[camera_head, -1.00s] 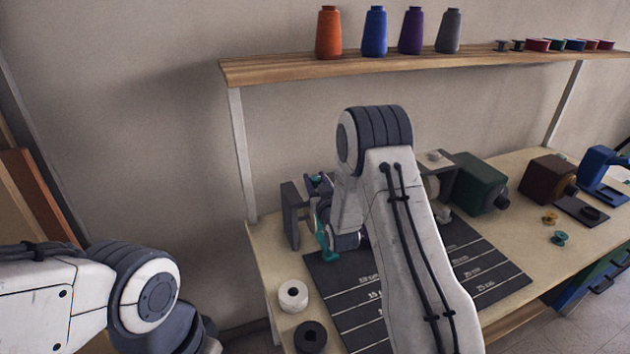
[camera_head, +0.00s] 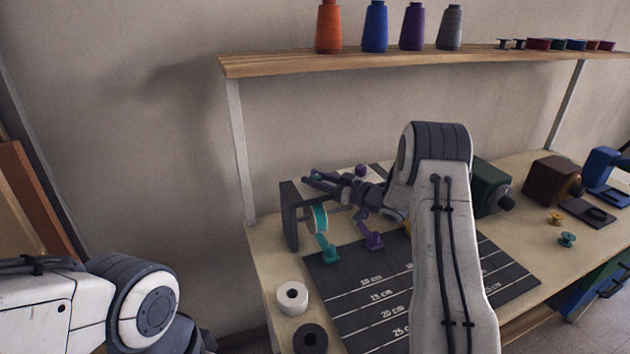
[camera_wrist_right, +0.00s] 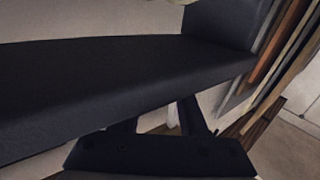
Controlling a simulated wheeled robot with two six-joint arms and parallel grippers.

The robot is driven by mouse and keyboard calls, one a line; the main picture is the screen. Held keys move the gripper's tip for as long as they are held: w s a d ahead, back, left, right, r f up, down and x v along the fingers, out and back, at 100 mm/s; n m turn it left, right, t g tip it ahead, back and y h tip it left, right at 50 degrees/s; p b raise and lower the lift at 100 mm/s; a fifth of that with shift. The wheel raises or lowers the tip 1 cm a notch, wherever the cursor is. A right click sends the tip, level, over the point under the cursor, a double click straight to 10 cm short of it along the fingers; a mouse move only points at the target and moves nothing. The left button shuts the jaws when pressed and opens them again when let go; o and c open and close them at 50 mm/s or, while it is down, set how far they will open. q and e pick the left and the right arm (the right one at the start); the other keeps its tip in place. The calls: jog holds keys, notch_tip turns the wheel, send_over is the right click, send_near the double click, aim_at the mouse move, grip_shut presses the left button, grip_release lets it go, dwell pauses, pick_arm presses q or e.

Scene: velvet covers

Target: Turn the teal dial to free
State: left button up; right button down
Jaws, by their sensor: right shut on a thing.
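The teal dial (camera_head: 319,217) stands on the left side of the workbench beside a dark upright bracket (camera_head: 289,215). A teal lever-like part reaches down from it to the mat. A purple part (camera_head: 373,241) stands just to its right. My right gripper (camera_head: 318,178) reaches left above the dial's disc, near the bracket's top. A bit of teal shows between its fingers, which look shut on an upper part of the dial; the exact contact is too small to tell. In the right wrist view a dark bar hides most of the scene. My left gripper is out of view.
A dark ruled mat (camera_head: 352,322) covers the front of the bench. A white roll (camera_head: 292,297) and a black roll (camera_head: 310,339) sit at its left edge. A green machine (camera_head: 490,186) stands behind my right arm. Thread cones line the wooden shelf (camera_head: 400,62) above.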

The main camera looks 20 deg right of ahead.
jog(key=shift+n+g+y, duration=1)
jog(key=shift+g+y, duration=0.1)
jog(key=shift+y, duration=0.1)
jog(key=shift+r, duration=0.1)
jog(key=shift+c, duration=2.2)
grip_release()
jog(key=b+v, duration=0.1)
jog(key=v, duration=0.9)
jog(key=shift+d+b, duration=0.2)
jog(key=shift+b, duration=0.2)
jog(key=shift+s, duration=0.1)
